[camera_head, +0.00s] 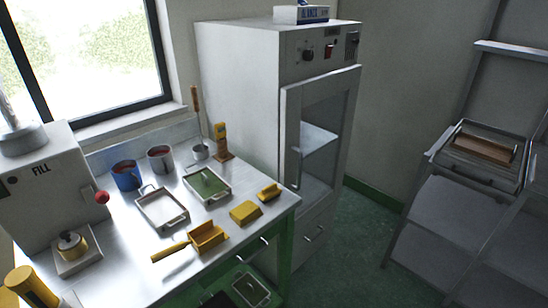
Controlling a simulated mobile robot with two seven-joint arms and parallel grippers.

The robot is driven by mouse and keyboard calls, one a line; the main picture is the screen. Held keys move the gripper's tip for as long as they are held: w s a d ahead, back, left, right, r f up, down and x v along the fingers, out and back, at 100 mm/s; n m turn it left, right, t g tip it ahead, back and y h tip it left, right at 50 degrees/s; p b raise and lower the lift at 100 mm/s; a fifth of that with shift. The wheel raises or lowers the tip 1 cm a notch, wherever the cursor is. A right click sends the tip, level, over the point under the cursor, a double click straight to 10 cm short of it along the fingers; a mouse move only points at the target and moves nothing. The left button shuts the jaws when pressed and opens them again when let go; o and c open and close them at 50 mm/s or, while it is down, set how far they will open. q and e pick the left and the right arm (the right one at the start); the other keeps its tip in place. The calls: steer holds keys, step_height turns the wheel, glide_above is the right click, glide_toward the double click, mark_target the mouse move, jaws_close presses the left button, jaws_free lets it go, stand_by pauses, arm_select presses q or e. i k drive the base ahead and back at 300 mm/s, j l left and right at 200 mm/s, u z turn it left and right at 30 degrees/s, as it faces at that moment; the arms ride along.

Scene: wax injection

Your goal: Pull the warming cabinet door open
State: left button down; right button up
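The warming cabinet (240,85) is tall and grey-white and stands behind the right end of the workbench. Its glass door (325,130) is on the front, under a control panel with knobs and a red switch. The door looks shut or nearly so; a small gap cannot be ruled out. A vertical handle (297,167) runs along the door's left edge. A pale shelf shows through the glass. Neither of my grippers shows in the head view.
A steel-topped workbench (222,262) with trays, cups, yellow moulds and a ladle stands left of the cabinet, its corner close to the door. A machine marked FILL (45,190) is at the left. A metal rack (440,230) stands right. Green floor (345,255) lies clear between.

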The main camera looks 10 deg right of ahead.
mark_target(295, 97)
steer(key=i+l+u, duration=0.15)
steer(key=l+u, duration=0.2)
steer(key=i+l+u, duration=0.15)
steer(key=l+u, duration=0.25)
